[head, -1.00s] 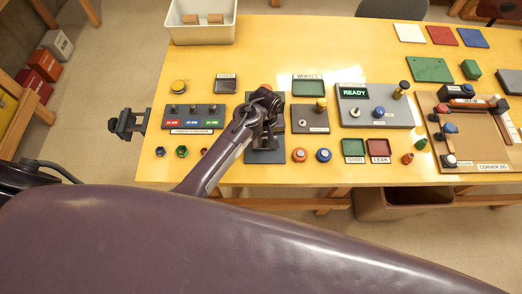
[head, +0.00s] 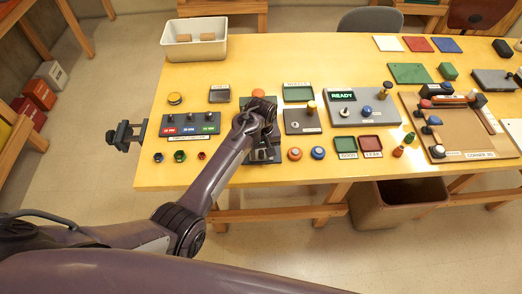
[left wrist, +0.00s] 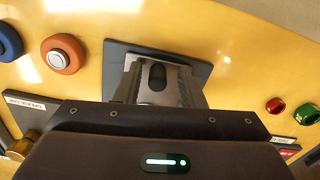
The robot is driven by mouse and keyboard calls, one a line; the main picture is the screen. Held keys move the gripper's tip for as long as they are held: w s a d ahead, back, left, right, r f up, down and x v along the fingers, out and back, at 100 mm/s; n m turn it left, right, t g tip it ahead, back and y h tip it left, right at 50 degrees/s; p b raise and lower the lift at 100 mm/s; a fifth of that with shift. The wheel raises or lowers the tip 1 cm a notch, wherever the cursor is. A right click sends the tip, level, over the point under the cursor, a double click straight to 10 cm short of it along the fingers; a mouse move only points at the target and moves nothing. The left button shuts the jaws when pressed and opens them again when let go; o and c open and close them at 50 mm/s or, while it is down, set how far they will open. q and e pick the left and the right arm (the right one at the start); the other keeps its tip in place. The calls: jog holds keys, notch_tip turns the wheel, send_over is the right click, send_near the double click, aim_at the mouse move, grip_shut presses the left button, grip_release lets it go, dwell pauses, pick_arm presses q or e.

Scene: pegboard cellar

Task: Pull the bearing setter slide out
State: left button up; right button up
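The bearing setter is a dark base plate on the yellow bench, mostly hidden under my left arm in the head view, with an orange knob (head: 258,93) showing behind my wrist. In the left wrist view its dark plate (left wrist: 204,73) shows beyond the gripper body. A grey metal part with a dark rounded slot (left wrist: 157,76) lies over the plate; I cannot tell whether it is the slide. My left gripper (head: 262,141) points down at the setter. My right gripper is not in view.
An orange button (head: 294,154) and blue button (head: 318,153) stand right of the setter. A grease cup block (head: 300,124) stands close by, and a three-switch panel (head: 190,125) is at left. A vise (head: 125,136) sticks out at the bench's left end. A bin (head: 400,205) stands below.

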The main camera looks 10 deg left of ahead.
pick_arm(q)
jog(key=shift+w+r, duration=0.15)
jog(key=shift+r, duration=0.1)
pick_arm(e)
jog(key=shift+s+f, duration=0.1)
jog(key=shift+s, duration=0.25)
pick_arm(q)
notch_tip(320, 180, up, 6)
jog(key=shift+r+b, duration=0.1)
jog(key=shift+b, duration=0.65)
jog(key=shift+r, duration=0.65)
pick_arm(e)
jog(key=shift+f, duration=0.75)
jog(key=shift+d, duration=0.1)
